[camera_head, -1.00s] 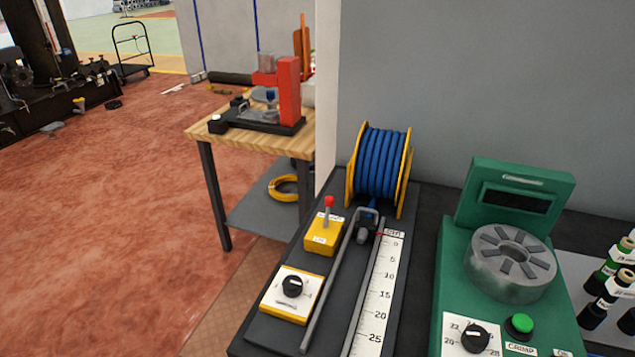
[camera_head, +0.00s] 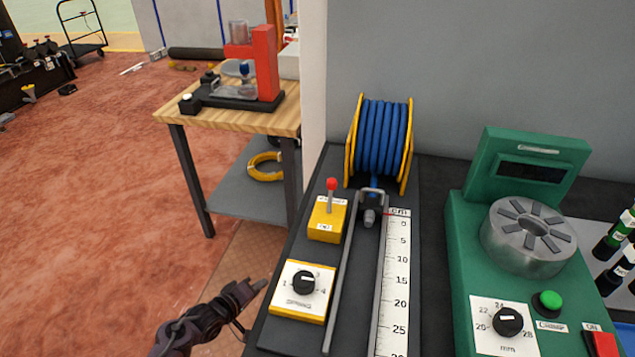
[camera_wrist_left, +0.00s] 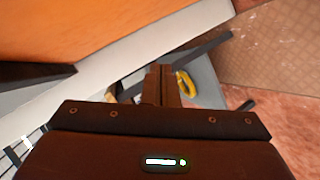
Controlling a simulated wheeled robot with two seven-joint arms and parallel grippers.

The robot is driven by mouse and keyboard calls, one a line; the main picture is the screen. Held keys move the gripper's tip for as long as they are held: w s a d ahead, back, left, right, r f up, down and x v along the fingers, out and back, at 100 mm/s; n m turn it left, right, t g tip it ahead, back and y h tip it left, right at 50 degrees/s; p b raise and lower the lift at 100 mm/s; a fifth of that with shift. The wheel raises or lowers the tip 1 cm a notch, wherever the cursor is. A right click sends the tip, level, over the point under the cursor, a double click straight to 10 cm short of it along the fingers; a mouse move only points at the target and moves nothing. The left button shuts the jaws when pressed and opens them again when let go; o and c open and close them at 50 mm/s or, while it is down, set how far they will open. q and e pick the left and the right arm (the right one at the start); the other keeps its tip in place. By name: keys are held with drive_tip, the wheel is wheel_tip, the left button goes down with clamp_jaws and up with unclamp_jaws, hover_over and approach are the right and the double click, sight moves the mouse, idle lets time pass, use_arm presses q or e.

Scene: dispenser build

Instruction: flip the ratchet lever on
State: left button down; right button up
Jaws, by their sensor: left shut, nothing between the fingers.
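The ratchet lever (camera_head: 331,193) is a thin grey stick with a red ball knob, standing roughly upright on a yellow box (camera_head: 327,219) in the head view. The box has small labels, too small to read surely. My left gripper (camera_head: 262,286) is in the lower left of the head view, left of the yellow dial box (camera_head: 302,290), below and left of the lever and apart from it. In the left wrist view its fingers (camera_wrist_left: 161,70) are together with nothing between them. The lever is not seen in that view. My right gripper is not in view.
A blue hose reel (camera_head: 380,138) stands behind the lever. Rails and a centimetre scale (camera_head: 397,290) run to its right. A green crimp machine (camera_head: 465,240) stands further right. A wooden table (camera_head: 200,116) with a red press (camera_head: 268,62) is at the back left.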

sight(330, 197)
use_arm(q)
drive_tip(key=w+d+r+h, duration=0.1)
drive_tip(key=d+r+h, duration=0.1)
drive_tip(key=r, duration=0.8)
drive_tip(key=w+d+r+n+h, duration=0.1)
drive_tip(key=d+r+h, duration=0.1)
drive_tip(key=r, duration=0.8)
drive_tip(key=w+d+r+t+h, duration=0.1)
drive_tip(key=w+d+r+h, duration=0.1)
drive_tip(key=r, duration=0.8)
drive_tip(key=shift+d+r+h+b, duration=0.2)
drive_tip(key=shift+h+b, duration=0.25)
drive_tip(key=shift+h, duration=0.05)
drive_tip(key=x, duration=1)
drive_tip(key=s, duration=0.1)
drive_tip(key=s+d+p, duration=0.1)
drive_tip(key=s, duration=0.1)
drive_tip(key=shift+d, duration=0.1)
drive_tip(key=shift+s+d+p, duration=0.2)
drive_tip(key=shift+s+p, duration=0.15)
drive_tip(key=shift+s, duration=0.05)
